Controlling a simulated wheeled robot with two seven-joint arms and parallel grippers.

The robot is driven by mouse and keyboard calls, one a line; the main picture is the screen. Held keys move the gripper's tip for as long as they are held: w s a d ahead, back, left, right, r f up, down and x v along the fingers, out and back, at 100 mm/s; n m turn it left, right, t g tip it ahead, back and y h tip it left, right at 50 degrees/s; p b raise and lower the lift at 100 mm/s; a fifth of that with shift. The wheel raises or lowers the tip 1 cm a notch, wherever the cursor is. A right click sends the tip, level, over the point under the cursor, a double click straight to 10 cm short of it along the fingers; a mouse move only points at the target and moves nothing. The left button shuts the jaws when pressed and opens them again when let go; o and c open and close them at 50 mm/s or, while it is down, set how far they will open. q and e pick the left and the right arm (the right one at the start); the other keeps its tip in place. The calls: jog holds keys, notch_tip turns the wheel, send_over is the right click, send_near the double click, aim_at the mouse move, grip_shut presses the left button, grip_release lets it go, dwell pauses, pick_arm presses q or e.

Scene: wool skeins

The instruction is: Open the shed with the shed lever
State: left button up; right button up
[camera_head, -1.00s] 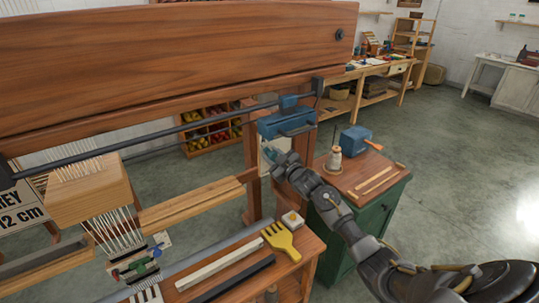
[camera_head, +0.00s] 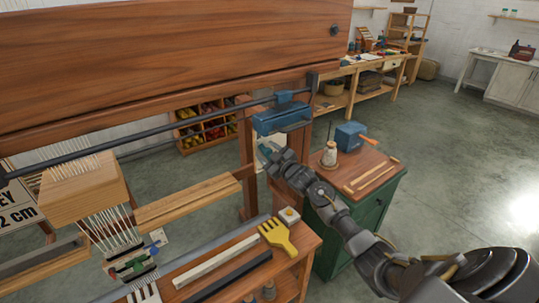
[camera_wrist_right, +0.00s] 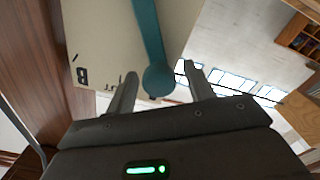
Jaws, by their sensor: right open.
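A teal lever (camera_wrist_right: 150,35) with a round knob (camera_wrist_right: 158,80) hangs in front of a pale plate marked B (camera_wrist_right: 100,45) in the right wrist view. My right gripper (camera_wrist_right: 160,85) is open. Its two fingers stand on either side of the knob in the picture, and I cannot tell whether they touch it. In the head view my right gripper (camera_head: 268,153) is just below the blue block (camera_head: 282,118) at the right end of the loom, and it mostly hides the lever there. My left gripper is not in view.
The wooden loom beam (camera_head: 170,65) spans the upper left. A green cabinet (camera_head: 365,220) with a blue winder (camera_head: 350,135) stands close to the right. Open floor lies beyond.

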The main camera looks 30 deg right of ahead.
jog(key=s+b, duration=0.2)
jog(key=s, duration=0.8)
jog(key=shift+s+d+b, duration=0.3)
jog(key=shift+s, duration=0.1)
